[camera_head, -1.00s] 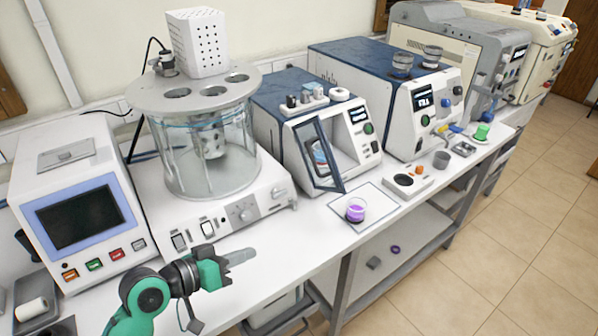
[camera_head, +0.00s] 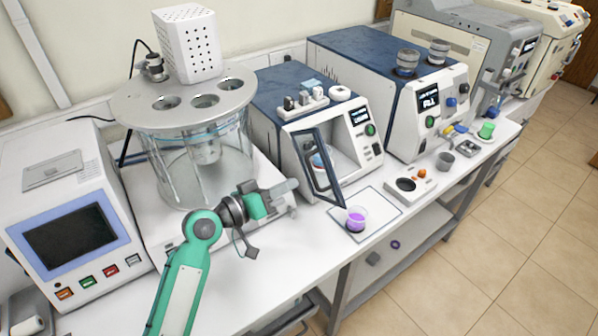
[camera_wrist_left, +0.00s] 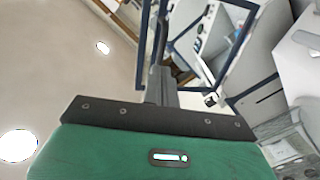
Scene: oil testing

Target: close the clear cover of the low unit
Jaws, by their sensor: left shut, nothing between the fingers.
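The low unit (camera_head: 285,92) is a white box with a blue top in the middle of the bench. Its clear cover (camera_head: 316,170), a dark-blue-framed panel, stands swung open toward the front, with the chamber visible beside it. My left gripper (camera_head: 288,187) is shut and empty, just left of the cover's lower part. Whether it touches the cover is not clear. In the left wrist view, the closed fingers (camera_wrist_left: 158,60) point up the picture beside the cover's dark frame (camera_wrist_left: 245,30). My right gripper is not in view.
A purple-filled beaker (camera_head: 356,219) stands on a white pad (camera_head: 385,217) in front of the cover. A glass-walled apparatus (camera_head: 185,105) stands behind my left arm. A taller blue-topped unit (camera_head: 370,60) stands to the right of the low unit.

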